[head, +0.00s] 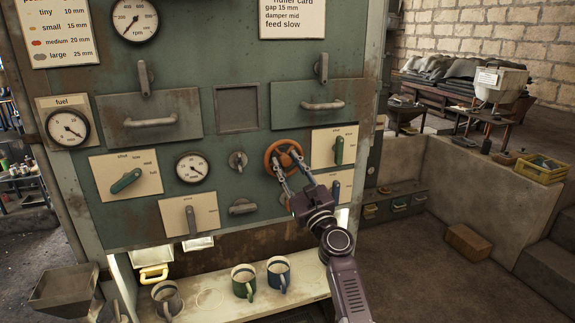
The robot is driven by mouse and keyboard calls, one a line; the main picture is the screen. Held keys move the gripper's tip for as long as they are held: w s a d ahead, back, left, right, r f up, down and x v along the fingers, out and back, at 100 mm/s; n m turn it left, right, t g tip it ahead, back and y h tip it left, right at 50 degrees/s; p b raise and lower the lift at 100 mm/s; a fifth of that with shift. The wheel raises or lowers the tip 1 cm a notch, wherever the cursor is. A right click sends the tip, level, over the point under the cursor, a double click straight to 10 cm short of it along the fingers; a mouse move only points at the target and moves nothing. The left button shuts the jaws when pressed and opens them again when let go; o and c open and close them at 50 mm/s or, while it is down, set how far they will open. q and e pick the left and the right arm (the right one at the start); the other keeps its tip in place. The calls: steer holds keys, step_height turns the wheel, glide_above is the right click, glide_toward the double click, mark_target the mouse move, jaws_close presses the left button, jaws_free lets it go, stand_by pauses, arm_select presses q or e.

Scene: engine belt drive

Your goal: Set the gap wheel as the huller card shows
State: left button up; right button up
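The huller card (292,18) at the top of the green panel reads gap 15 mm, damper mid, feed slow. An orange-brown round handwheel (269,156) sits on the panel right of centre; I take it for the gap wheel, though no label on it is readable. My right gripper (283,161) reaches it from below right. Its two fingers are parted, with their tips over the wheel and hiding part of it. I cannot tell whether they clamp it. A small round gauge (193,167) is left of the wheel; its numbers are too small to read. My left gripper is out of view.
A size card (57,30) lists tiny 10 to large 25 mm. An rpm gauge (135,19), a fuel gauge (67,127), a green lever (126,181) and a grey lever (191,220) are on the panel. Mugs (244,282) stand on the shelf below.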

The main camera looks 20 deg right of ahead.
jaws_close()
